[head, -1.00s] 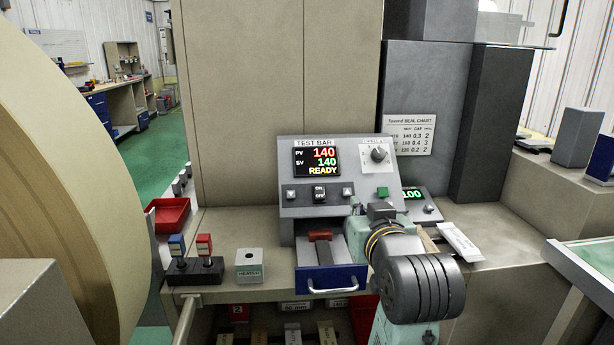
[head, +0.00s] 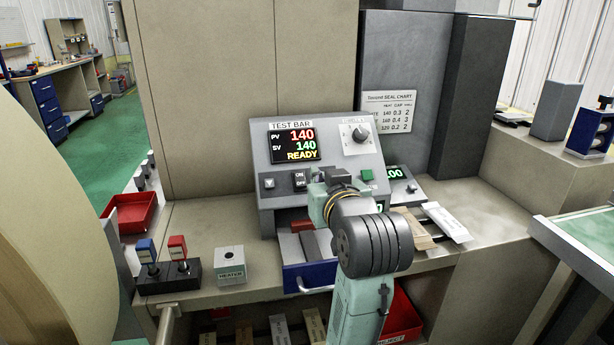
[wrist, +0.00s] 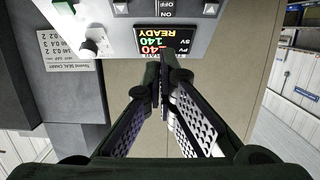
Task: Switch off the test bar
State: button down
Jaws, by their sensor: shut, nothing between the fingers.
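The test bar (head: 256,150) is a grey sloped control box. Its lit display (head: 291,146) reads PV 140, SV 140, READY. Below the display is the black ON/OFF switch (head: 300,181), between two arrow buttons; it also shows upside down at the top edge of the wrist view (wrist: 167,9). My gripper (wrist: 166,58) is shut and empty, its tips overlapping the display's edge in the wrist view. In the head view my gripper (head: 329,178) is just right of the switch, partly hidden by my wrist. Whether it touches the panel cannot be told.
A dial (head: 360,134) and a green button (head: 367,175) are on the panel's right. A blue-fronted drawer (head: 306,277) juts out below. A heater box (head: 230,264) and red and blue handles (head: 178,247) stand left. Pale packets (head: 446,221) lie right.

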jog(key=p, duration=0.2)
send_near(300, 180)
jog(key=w+r, duration=0.4)
jog(key=w, duration=0.1)
jog(key=shift+w+a+f+p, duration=0.1)
jog(key=shift+w+f+p, duration=0.25)
jog(key=shift+f, duration=0.55)
jog(key=shift+w+a+f+p, duration=0.1)
jog(key=shift+w+f+p, duration=0.1)
jog(key=shift+w+f, duration=0.45)
jog(key=shift+s+f, duration=0.2)
jog(key=shift+f, duration=0.05)
